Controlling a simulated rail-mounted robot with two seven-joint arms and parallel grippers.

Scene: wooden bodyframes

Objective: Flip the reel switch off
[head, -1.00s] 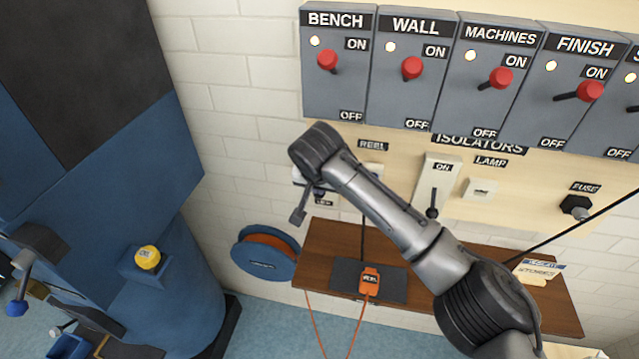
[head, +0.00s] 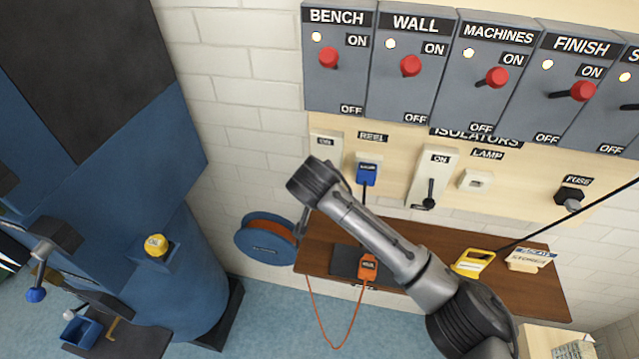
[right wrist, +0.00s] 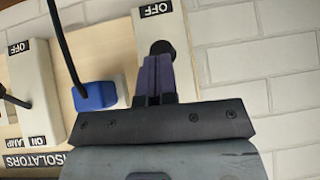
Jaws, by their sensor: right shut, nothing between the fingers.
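The reel switch is a pale plate (right wrist: 178,22) with an OFF label and a dark round knob (right wrist: 162,47), seen upside down in the right wrist view. The knob sits near the OFF label. My left gripper is not in view.
A blue plug (head: 367,173) with a black cable sits beside the switch. Another lever switch (head: 434,175) is to its right. Red-knobbed isolator boxes (head: 340,85) hang above. A brown shelf (head: 400,297) and an orange cable reel (head: 267,240) are below.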

